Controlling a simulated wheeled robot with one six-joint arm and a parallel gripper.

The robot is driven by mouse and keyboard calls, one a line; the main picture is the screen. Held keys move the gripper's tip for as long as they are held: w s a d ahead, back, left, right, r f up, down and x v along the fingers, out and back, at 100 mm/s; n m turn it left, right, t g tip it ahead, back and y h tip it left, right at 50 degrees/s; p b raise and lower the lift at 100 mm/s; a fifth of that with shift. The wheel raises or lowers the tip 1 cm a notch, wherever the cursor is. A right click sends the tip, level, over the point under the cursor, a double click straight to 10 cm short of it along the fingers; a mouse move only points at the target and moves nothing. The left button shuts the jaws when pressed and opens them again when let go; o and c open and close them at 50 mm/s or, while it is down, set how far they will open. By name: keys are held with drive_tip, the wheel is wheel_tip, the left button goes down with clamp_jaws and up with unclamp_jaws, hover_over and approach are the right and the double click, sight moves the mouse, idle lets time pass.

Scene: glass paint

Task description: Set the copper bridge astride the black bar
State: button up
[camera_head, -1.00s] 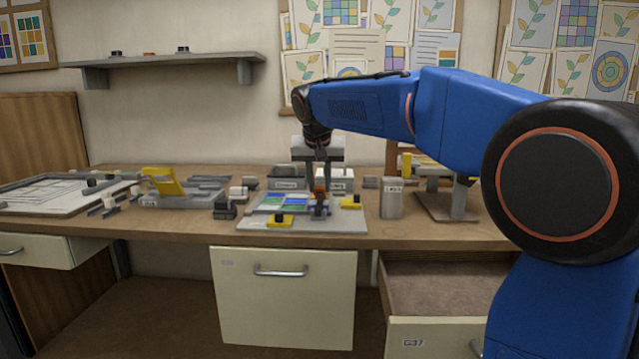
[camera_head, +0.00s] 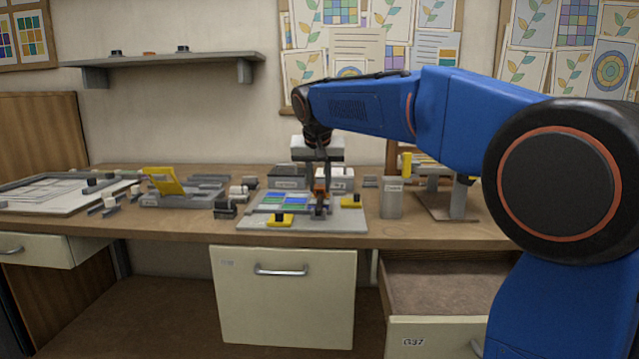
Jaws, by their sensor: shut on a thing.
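My gripper (camera_head: 320,187) points down over the right part of a light grey board (camera_head: 255,224) on the bench. It is shut on a small copper-orange piece, which I take to be the copper bridge (camera_head: 319,184). A dark upright shape, probably the black bar or its holder (camera_head: 319,207), shows directly below the copper piece. At this size I cannot tell whether the two touch or whether the bridge straddles the bar.
Yellow clamps with black knobs sit at the board's front (camera_head: 280,219) and right (camera_head: 351,201). Blue and green glass panes (camera_head: 284,203) lie left of the gripper. A grey canister (camera_head: 391,198) stands close on the right. A drawer (camera_head: 440,285) is open below.

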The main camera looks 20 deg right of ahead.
sight(319, 189)
drive_tip(key=shift+f, duration=0.85)
idle(1.3)
drive_tip(key=shift+f, duration=0.8)
drive_tip(key=o, duration=1.1)
drive_tip(key=shift+r, duration=0.1)
drive_tip(key=shift+r, duration=3.4)
